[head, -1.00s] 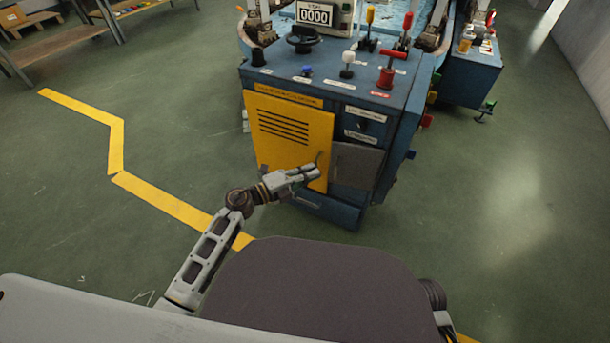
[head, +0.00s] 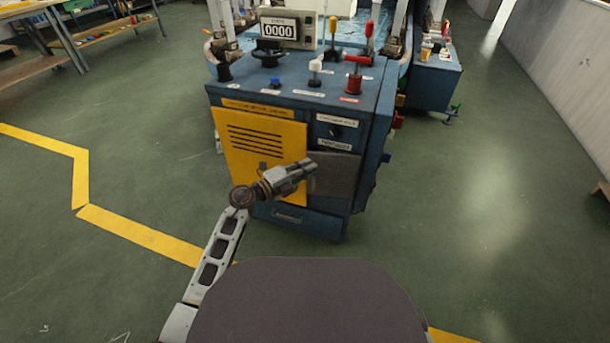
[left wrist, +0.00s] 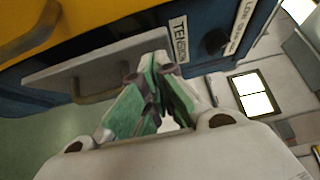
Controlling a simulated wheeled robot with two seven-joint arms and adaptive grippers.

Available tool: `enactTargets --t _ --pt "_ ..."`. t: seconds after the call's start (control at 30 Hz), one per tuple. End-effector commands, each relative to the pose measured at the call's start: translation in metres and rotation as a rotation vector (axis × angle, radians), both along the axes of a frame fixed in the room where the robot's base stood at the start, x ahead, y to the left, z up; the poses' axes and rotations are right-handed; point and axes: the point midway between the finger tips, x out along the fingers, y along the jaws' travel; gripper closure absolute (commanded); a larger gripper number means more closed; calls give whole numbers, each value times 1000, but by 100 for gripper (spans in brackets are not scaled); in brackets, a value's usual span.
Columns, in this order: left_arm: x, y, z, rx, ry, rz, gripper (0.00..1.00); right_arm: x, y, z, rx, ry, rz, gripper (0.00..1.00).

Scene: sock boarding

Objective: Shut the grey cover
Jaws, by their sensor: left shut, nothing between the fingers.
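The grey cover (head: 335,176) is a small dark panel on the lower right front of the blue machine, beside the yellow door. In the left wrist view the grey cover (left wrist: 75,72) shows its handle (left wrist: 95,92) and seems to stand out from the blue front. My left gripper (head: 312,165) is shut and empty, in front of the cover's left edge. Its green-padded fingers (left wrist: 152,88) overlap the cover's right end in the wrist view; I cannot tell whether they touch. My right gripper is out of view.
The yellow door (head: 262,150) is left of the cover. A dark knob (head: 336,132) sits above the cover. The machine top (head: 300,92) carries levers and a counter display (head: 280,30). The green floor (head: 470,220) to the right is clear.

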Motion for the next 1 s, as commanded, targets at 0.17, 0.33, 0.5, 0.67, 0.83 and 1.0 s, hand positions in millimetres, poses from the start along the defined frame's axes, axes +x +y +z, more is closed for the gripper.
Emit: enactTargets --t 0.17,0.33,0.5,0.67,0.83,1.0 --pt "7 -1 -1 -1 1 -1 100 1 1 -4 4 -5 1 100" --pt "8 -1 0 0 2 -1 100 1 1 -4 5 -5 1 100" --pt "8 -1 0 0 1 -1 100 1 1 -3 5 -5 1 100" --pt "9 -1 0 0 1 -1 100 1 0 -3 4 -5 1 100" --pt "17 -1 2 -1 1 -2 100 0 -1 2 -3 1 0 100" --pt "29 0 0 2 1 -15 100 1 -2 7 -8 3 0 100"
